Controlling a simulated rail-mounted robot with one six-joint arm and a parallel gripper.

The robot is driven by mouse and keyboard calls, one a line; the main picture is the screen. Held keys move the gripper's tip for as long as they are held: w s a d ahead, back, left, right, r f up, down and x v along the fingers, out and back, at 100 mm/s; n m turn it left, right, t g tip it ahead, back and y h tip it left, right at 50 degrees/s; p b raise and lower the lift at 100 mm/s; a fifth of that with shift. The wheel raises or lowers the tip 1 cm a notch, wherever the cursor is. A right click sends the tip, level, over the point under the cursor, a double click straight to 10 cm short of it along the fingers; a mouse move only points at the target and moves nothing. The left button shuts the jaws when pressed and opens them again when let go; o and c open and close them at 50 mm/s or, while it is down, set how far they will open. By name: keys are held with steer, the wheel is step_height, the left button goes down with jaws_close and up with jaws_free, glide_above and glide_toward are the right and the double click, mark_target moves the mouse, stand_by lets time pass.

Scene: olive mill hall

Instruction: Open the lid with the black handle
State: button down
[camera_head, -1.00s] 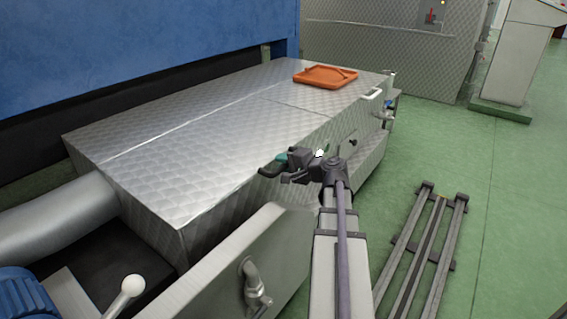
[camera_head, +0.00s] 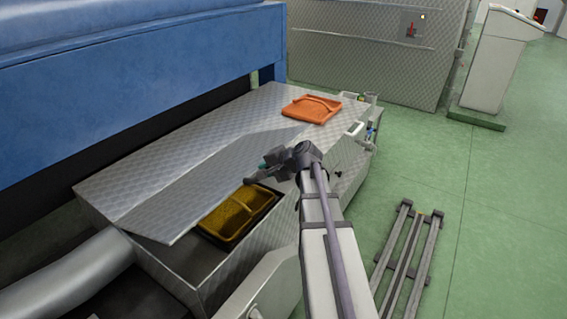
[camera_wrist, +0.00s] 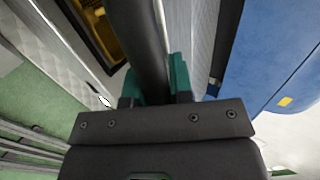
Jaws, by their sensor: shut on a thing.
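The metal lid (camera_head: 190,190) on the steel machine is tilted up along its front edge. Its black handle (camera_wrist: 138,40) runs up through the middle of the wrist view. My gripper (camera_head: 268,168) is at the lid's raised front edge, and in the wrist view its green fingers (camera_wrist: 155,90) are shut around the handle. Under the lid an opening shows, with a yellow-brown compartment (camera_head: 236,218) inside. Most of the opening is hidden under the lid.
A blue machine (camera_head: 130,85) stands behind. Rails (camera_head: 408,262) lie on the green floor at right.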

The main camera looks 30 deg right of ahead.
steer(key=w+a+r+g+h+p, duration=0.1)
steer(key=w+a+r+g+p, duration=0.1)
steer(key=w+r+p, duration=0.6)
steer(key=w+a+r+g+h+p, duration=0.1)
steer(key=w+a+r+g+p, duration=0.25)
steer(key=r+p, duration=0.75)
steer(key=w+a+r+p, duration=0.2)
steer(key=w+p, duration=0.1)
steer(key=w, duration=0.2)
steer(key=w+a+r+g+p, duration=0.1)
steer(key=w+a+r+p, duration=0.1)
steer(key=w, duration=0.4)
steer(key=w+a+r+h+p, duration=0.1)
steer(key=w+a+r+p, duration=0.1)
steer(key=w+p, duration=0.2)
steer(key=shift+w+a+r, duration=0.15)
steer(key=shift+w+a, duration=0.2)
steer(key=shift+w, duration=0.8)
steer(key=shift+g, duration=0.25)
steer(key=c, duration=1)
jaws_free()
steer(key=p+v, duration=1)
steer(key=v, duration=0.1)
steer(key=shift+p, duration=0.4)
